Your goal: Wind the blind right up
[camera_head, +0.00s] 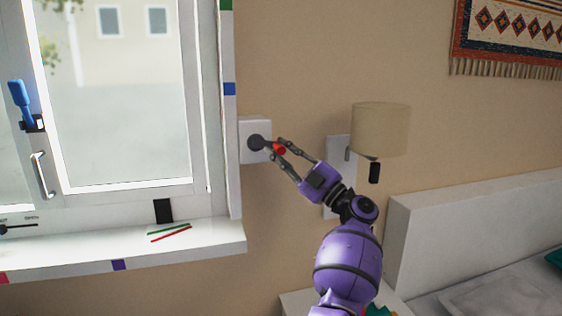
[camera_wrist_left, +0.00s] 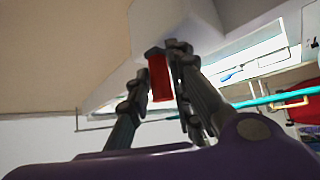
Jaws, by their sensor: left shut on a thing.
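A white winder box (camera_head: 248,153) is fixed to the wall right of the window. A dark round hub (camera_head: 256,142) sits on its front, with a short dark crank arm pointing right to a red knob (camera_head: 279,149). My left gripper (camera_head: 281,149) is shut on the red knob. In the left wrist view the red knob (camera_wrist_left: 160,76) stands between the two fingers, with the white box (camera_wrist_left: 165,22) behind it. The window pane (camera_head: 130,120) looks uncovered in its visible part; no blind fabric shows, and the window's top is out of frame. My right gripper is not in view.
The window has a blue handle (camera_head: 19,98) and a metal pull (camera_head: 41,175). The sill (camera_head: 200,245) holds a black block (camera_head: 163,211) and thin green and red sticks. A beige lamp (camera_head: 380,128) is right of the gripper, above a white headboard (camera_head: 440,225).

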